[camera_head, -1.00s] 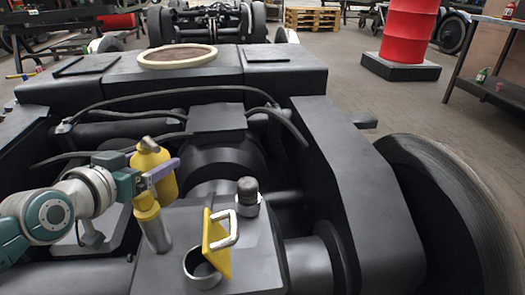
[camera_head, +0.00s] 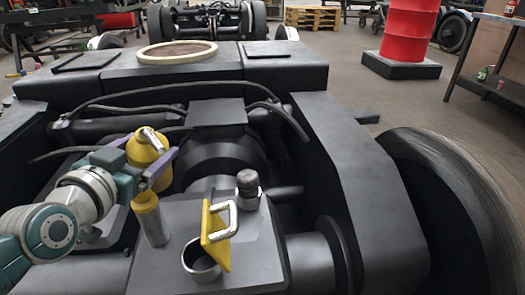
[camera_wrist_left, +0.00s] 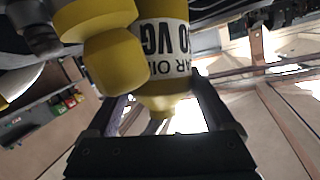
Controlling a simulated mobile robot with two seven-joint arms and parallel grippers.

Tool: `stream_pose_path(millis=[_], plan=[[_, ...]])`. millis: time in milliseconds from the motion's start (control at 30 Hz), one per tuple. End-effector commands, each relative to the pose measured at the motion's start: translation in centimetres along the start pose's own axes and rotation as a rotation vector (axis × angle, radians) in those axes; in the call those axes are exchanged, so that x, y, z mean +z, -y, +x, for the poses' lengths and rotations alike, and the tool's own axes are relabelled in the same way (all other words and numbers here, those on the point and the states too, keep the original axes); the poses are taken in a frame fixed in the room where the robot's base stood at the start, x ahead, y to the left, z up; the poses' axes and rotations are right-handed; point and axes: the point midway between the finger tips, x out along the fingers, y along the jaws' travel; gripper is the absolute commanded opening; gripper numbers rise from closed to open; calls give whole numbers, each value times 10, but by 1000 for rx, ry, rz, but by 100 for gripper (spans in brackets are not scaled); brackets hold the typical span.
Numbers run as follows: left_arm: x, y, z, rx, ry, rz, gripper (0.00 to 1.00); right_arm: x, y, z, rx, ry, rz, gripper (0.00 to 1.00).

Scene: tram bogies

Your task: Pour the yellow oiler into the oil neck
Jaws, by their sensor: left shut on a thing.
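My left gripper (camera_head: 158,172) is shut on the yellow oiler (camera_head: 147,150), around its body. The oiler has a grey spout at its top and is tilted. Its label shows upside down in the left wrist view, where the oiler (camera_wrist_left: 165,65) sits between the fingers. The oil neck (camera_head: 201,265) is an open grey ring on the dark housing, in front and to the right of the oiler. Its yellow flap (camera_head: 215,238) with a silver handle stands up beside the opening. The oiler is held above the housing, apart from the neck. My right gripper is out of view.
A grey post with a yellow top (camera_head: 146,203) stands just below the oiler. A dark-capped fitting (camera_head: 248,190) stands behind the neck. Black hoses (camera_head: 180,87) cross the bogie behind. A large wheel (camera_head: 450,220) is at the right.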

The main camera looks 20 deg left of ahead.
Motion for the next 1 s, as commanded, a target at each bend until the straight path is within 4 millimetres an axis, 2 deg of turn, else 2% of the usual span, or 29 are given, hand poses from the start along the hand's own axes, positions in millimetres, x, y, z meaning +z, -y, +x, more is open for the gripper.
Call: stream_pose_path(millis=[333,1000], plan=[[-1,-1,-1,-15,-28,28,0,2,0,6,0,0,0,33],[-16,-1,-7,-37,-75,81,0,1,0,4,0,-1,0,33]])
